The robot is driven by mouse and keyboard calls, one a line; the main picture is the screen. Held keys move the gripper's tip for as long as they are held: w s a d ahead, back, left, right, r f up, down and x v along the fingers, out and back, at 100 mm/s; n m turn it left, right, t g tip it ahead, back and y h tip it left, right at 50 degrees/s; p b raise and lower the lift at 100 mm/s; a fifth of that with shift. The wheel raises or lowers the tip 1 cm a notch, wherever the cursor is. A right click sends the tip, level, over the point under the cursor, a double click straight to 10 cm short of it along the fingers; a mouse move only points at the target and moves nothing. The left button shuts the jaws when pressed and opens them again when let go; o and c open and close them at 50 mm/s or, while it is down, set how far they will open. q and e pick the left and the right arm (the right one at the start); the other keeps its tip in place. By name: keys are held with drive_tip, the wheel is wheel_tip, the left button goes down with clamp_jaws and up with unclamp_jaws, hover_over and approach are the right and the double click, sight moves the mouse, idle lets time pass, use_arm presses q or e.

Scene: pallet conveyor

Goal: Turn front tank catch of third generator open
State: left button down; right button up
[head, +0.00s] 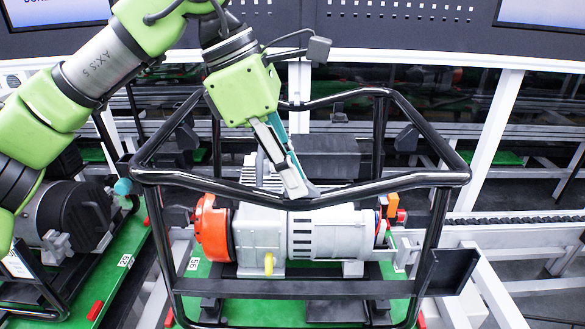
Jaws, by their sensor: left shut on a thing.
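A generator (330,235) with an orange end cover (213,228) and a ribbed grey body sits inside a black tube frame (420,178) in the middle of the head view. My left gripper (294,186) reaches down from above to the middle of the frame's front top bar. Its fingers are shut on a small dark grey piece, taken as the front tank catch (310,189), which shows just right of the fingertips. The fingers hide most of it, so how far it is turned cannot be told. My right gripper is not in view.
A second generator (75,215) in its own frame stands at the left on a green pallet (118,262). Conveyor rails and a chain (515,219) run at the right. White posts (490,140) and screens stand behind. The frame's bars surround the gripper's fingertips.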

use_arm(q)
drive_tip(key=shift+r, duration=0.15)
drive_tip(key=c, duration=2.1)
unclamp_jaws()
drive_tip(key=v, duration=1.2)
